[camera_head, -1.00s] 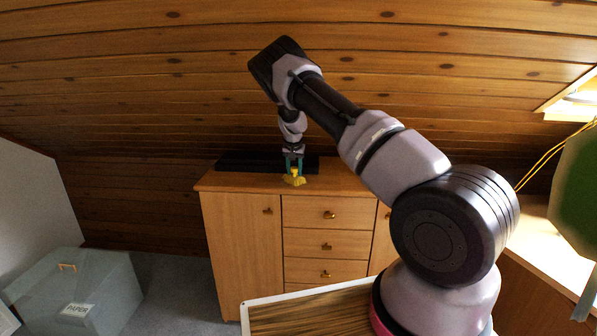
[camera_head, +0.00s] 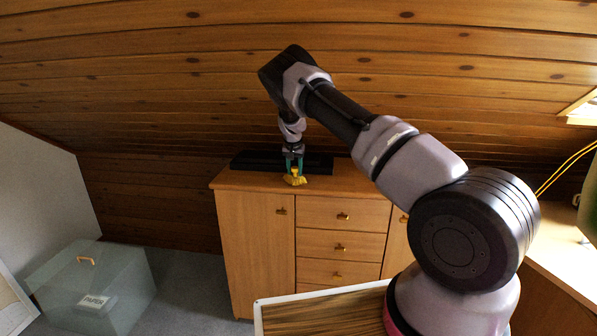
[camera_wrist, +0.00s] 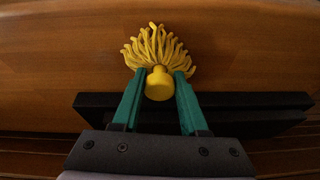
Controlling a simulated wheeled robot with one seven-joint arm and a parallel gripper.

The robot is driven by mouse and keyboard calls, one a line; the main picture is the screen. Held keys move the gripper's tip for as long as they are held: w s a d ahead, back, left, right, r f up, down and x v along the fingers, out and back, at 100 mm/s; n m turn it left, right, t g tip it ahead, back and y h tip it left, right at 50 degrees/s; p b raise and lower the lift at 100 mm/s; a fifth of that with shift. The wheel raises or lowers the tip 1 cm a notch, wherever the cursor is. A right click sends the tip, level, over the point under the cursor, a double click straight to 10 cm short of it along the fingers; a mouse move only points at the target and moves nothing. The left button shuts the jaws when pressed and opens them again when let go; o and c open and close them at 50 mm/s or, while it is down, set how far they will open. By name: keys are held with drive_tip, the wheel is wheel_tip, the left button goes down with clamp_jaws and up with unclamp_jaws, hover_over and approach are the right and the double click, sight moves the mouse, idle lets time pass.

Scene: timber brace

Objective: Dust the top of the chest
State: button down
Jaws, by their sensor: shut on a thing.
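The wooden chest (camera_head: 255,240) stands against the sloped timber wall, with a door on the left and several drawers in the middle. In the wrist view the green fingers of my gripper (camera_wrist: 158,92) hold the yellow knob of the duster (camera_wrist: 158,50). The strands fan out over the bare chest top (camera_wrist: 60,55). They look to be at or just above the surface; I cannot tell whether they touch it.
A long black object (camera_head: 262,160) lies along the back of the chest top, close behind my gripper. It also shows in the wrist view (camera_wrist: 270,105). A pale bin labelled PAPER (camera_head: 95,285) stands on the floor at left. A wooden surface (camera_head: 555,250) is at right.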

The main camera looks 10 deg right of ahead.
sight(295, 168)
drive_tip(key=shift+r, duration=3.1)
drive_tip(key=shift+w+r, duration=0.1)
